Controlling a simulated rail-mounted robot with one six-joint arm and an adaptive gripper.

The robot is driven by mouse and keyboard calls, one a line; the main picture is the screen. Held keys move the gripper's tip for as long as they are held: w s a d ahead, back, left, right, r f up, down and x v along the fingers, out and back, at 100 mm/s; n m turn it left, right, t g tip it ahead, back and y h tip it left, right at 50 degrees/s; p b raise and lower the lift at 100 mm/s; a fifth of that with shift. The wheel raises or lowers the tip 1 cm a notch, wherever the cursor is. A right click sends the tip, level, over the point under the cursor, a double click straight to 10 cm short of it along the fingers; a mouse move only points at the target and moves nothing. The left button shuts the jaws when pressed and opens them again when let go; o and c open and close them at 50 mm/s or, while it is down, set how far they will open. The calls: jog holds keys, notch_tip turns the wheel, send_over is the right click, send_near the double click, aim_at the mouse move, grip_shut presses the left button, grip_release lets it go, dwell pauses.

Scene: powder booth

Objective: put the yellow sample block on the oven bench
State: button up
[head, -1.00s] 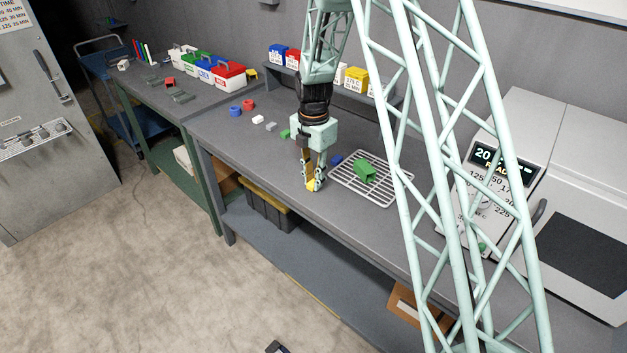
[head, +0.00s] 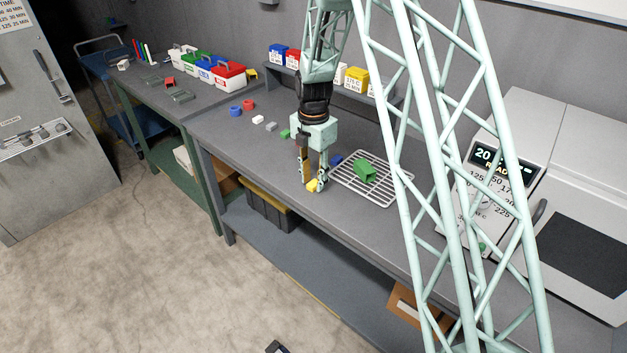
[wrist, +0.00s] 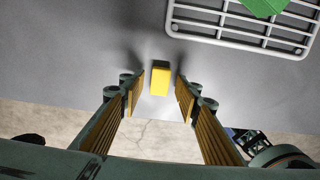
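The yellow sample block (head: 312,186) rests on the grey bench (head: 262,165) close to its front edge. My gripper (head: 312,187) is low over the bench at the block, fingers pointing down. In the wrist view the yellow block (wrist: 160,79) lies between and slightly beyond the fingertips of my gripper (wrist: 158,85), with a clear gap on each side. The fingers are open and hold nothing. The oven with its lit display (head: 500,165) stands at the right end of the bench.
A wire rack (head: 345,188) with a green block (head: 365,170) on it is just right of my gripper. A blue piece (head: 336,159) and a green piece (head: 285,134) are close by. The bench's front edge is close.

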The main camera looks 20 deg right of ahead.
aim_at(314, 183)
notch_tip(314, 183, up, 12)
jog(key=p, duration=0.1)
jog(key=shift+f, duration=0.15)
dwell(0.4)
dwell(0.7)
